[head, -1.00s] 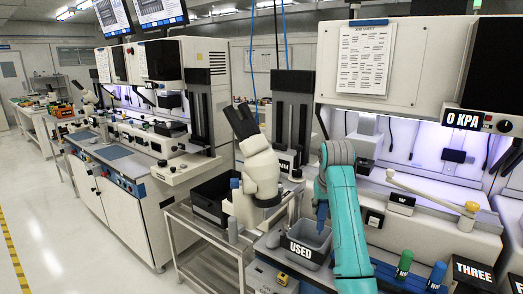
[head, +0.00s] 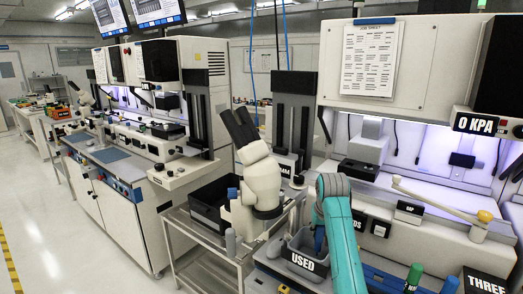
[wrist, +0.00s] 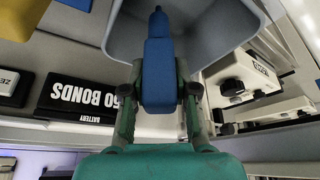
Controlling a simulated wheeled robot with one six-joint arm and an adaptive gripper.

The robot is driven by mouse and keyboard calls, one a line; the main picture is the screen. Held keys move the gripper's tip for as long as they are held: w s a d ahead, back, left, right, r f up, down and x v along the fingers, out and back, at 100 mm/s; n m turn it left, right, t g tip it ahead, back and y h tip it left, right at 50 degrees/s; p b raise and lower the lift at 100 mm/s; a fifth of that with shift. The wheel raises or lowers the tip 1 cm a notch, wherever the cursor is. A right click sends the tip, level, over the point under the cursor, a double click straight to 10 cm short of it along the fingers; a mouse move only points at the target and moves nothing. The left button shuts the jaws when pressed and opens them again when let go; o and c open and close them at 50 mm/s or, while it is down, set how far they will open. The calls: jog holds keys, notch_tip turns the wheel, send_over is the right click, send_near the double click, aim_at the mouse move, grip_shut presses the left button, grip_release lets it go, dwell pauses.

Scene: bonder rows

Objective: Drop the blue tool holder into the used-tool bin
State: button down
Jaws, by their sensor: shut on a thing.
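The blue tool holder (wrist: 160,65) is between the two fingers of my gripper (wrist: 160,92), which is shut on it. In the wrist view it points away from the palm, with the grey used-tool bin (wrist: 215,40) around its far end. In the head view the bin (head: 304,246), labelled USED, stands on the bench front. The blue holder (head: 319,238) shows at the bin's opening, partly hidden by my teal arm. Whether its tip is below the rim is hard to tell. My fingers are hidden in the head view.
A white microscope (head: 258,178) stands left of the bin, with a black crate (head: 210,203) behind it. A green holder (head: 413,277) and another blue holder (head: 447,285) stand right of my arm. A BONDS sign (wrist: 85,96) lies near the bin.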

jog(key=shift+f, duration=0.3)
jog(key=c, duration=0.8)
grip_release()
jog(key=v, duration=0.7)
jog(key=shift+r, duration=0.3)
jog(key=shift+s, duration=0.2)
